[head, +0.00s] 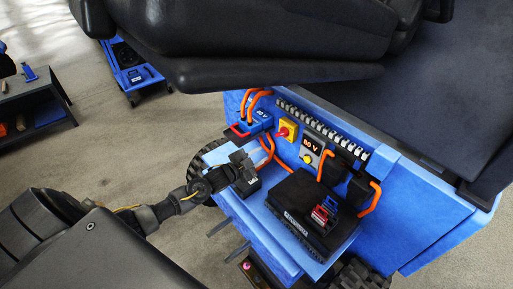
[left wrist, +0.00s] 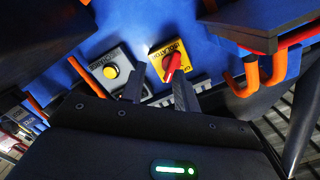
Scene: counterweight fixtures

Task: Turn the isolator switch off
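The isolator switch (head: 289,126) is a yellow plate with a red knob on the blue machine's upright face, left of centre in the head view. In the left wrist view the isolator plate (left wrist: 168,58) carries its label, and the red knob (left wrist: 173,63) has a handle slanting down and left. My left gripper (head: 243,164) is below and left of the switch in the head view. Its two dark fingers (left wrist: 158,92) stand apart in the left wrist view, with nothing between them; the knob shows just beyond, apart from them as far as I can tell. My right gripper is out of view.
A grey box with a yellow button (head: 311,154) sits right of the switch. Orange cables (head: 267,152) loop close by on the left and below. A black box (head: 300,215) rests on the blue ledge. A black seat (head: 270,45) overhangs the panel.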

